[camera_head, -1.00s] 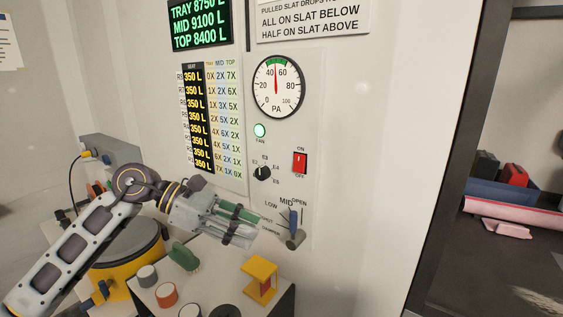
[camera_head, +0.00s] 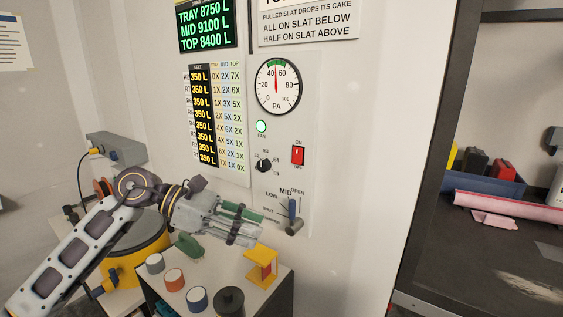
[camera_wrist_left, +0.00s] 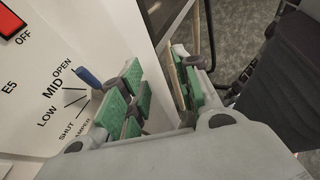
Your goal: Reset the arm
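My left arm comes in from the left in the head view, and its gripper (camera_head: 250,226) hangs in front of the wall panel, above the small table. In the left wrist view the left gripper (camera_wrist_left: 160,85) shows two green-padded fingers, apart, with nothing between them. The damper lever (camera_head: 292,208) with a blue handle is just right of the fingertips in the head view. My right gripper is in neither view.
The panel carries a gauge (camera_head: 278,87), a lit green lamp (camera_head: 261,126), a black knob (camera_head: 263,165) and a red switch (camera_head: 298,155). Below my arm stand a yellow drum (camera_head: 152,264), several capped jars and a yellow stand (camera_head: 262,265). A dark shelf (camera_head: 485,255) is at right.

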